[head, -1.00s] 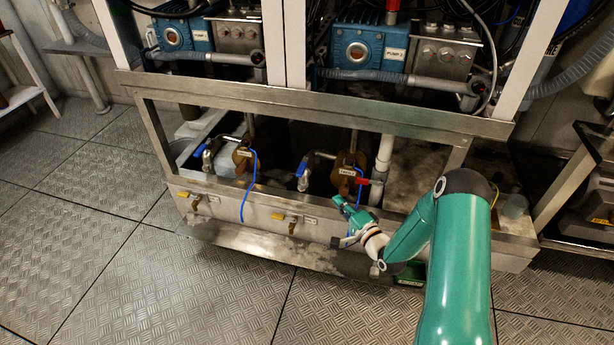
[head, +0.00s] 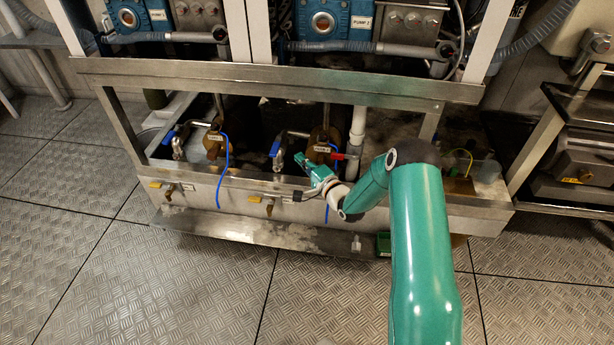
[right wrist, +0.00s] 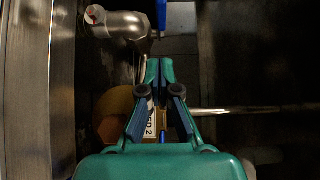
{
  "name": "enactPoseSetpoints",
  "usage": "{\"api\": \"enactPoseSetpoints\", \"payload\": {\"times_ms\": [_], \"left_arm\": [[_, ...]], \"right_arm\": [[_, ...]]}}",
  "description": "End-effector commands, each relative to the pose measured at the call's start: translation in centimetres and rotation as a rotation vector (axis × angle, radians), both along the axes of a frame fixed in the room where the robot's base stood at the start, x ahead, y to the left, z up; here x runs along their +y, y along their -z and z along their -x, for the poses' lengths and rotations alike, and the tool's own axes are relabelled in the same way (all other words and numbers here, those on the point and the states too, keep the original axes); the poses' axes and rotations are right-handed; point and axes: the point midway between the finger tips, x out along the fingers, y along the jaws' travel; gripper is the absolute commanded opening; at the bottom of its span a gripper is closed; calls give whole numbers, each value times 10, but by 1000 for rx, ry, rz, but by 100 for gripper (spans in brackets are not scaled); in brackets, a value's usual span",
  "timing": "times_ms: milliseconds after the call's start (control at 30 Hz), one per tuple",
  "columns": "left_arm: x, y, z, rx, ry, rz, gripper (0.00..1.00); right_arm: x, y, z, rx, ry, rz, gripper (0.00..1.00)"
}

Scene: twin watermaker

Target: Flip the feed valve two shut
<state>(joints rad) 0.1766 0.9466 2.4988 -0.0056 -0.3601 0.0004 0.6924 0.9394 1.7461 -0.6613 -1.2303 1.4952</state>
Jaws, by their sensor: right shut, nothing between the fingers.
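The second feed valve, a steel valve with a blue lever (head: 276,148), stands in the right half of the open lower bay in the head view. Its blue lever (right wrist: 161,15) shows edge-on at the top of the right wrist view, beside the steel valve body (right wrist: 125,25). A brass fitting (right wrist: 112,127) carries a tag ending in "D 2" (right wrist: 150,122), partly hidden by my fingers. My right gripper (head: 300,160) is just right of the lever. In the wrist view its fingertips (right wrist: 157,65) are together, empty, and appear apart from the lever. My left gripper is out of view.
A similar blue-lever valve (head: 168,138) stands to the left. A red-handled valve (head: 343,156) sits by the white pipe (head: 357,125), close to my right arm. The steel frame's upper rail (head: 270,80) crosses above the bay. A blue cable (head: 226,170) hangs over the front panel.

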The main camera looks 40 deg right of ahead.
Motion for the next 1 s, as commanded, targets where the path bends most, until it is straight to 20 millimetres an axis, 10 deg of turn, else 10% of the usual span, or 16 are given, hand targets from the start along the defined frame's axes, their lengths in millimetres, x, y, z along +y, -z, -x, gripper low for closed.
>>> {"api": "enactPoseSetpoints", "payload": {"times_ms": [333,767,1000], "left_arm": [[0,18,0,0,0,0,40],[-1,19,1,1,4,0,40],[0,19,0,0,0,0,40]], "right_arm": [[21,1,-43,0,-1,-1,0],[47,1,-48,3,-7,-4,0],[28,0,-44,1,23,-1,0]]}}
